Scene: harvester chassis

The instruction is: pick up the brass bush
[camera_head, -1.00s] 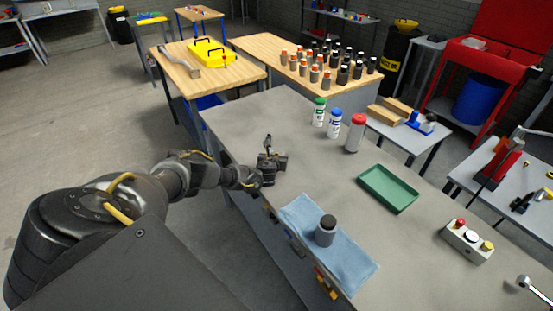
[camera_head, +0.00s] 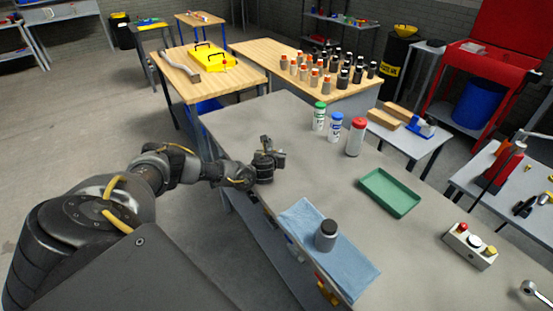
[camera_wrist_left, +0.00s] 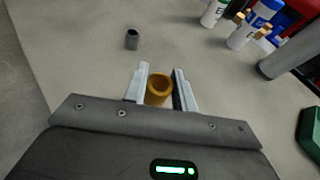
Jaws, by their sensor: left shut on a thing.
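The brass bush (camera_wrist_left: 159,88) is a short golden ring-shaped cylinder with an open bore. In the left wrist view it sits between the two pale fingers of my left gripper (camera_wrist_left: 158,89), which is shut on it. In the head view my left gripper (camera_head: 277,158) is over the left edge area of the grey workbench (camera_head: 245,118); the bush cannot be made out there. Whether the bush is clear of the bench top is hard to tell. My right gripper is not in view.
A small dark grey cylinder (camera_wrist_left: 132,39) stands apart from the bush. The bench middle is clear.

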